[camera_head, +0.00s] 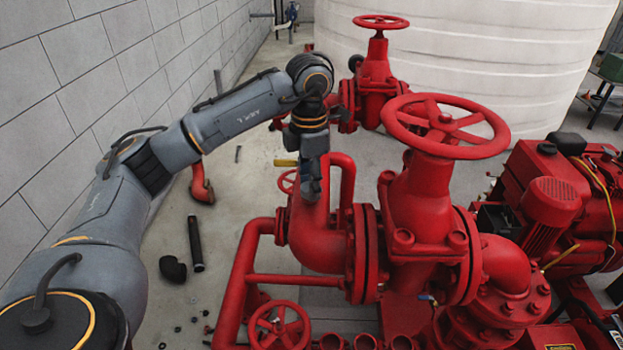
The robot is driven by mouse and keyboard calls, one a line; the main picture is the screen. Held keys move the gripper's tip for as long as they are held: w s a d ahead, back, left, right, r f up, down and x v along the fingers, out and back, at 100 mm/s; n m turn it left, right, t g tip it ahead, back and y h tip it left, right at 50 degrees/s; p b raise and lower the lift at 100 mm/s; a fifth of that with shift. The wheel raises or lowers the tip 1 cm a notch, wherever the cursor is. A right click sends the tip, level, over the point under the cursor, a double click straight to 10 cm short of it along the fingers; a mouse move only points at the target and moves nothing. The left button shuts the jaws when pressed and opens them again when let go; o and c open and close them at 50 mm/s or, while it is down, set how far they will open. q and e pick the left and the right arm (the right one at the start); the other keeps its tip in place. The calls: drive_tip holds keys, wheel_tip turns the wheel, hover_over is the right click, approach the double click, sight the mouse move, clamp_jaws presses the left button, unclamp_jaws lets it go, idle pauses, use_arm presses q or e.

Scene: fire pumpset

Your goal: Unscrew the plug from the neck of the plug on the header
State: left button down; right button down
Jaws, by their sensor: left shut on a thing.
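The red header (318,238) is a thick bent pipe in the middle of the view, bolted by a flange to a large valve (430,195). My left gripper (311,192) points down onto the top of the header, its fingers close together. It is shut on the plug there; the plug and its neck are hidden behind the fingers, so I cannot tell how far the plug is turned. My right gripper is not in view.
A large red handwheel (445,125) stands right of my gripper, and a smaller valve (376,75) stands behind. A thin red pipe (345,185) rises close beside the gripper. A black pipe (195,243) and elbow (172,268) lie on the floor. A block wall is at left.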

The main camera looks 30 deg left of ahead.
use_arm(q)
drive_tip(key=n, duration=0.4)
drive_tip(key=shift+n+p, duration=0.3)
idle(0.3)
drive_tip(key=n, duration=0.2)
drive_tip(key=shift+n, duration=0.3)
drive_tip(key=shift+n+p, duration=0.35)
drive_tip(key=shift+n, duration=0.65)
drive_tip(key=n, duration=0.3)
drive_tip(key=shift+p, duration=0.35)
drive_tip(key=shift+n, duration=0.8)
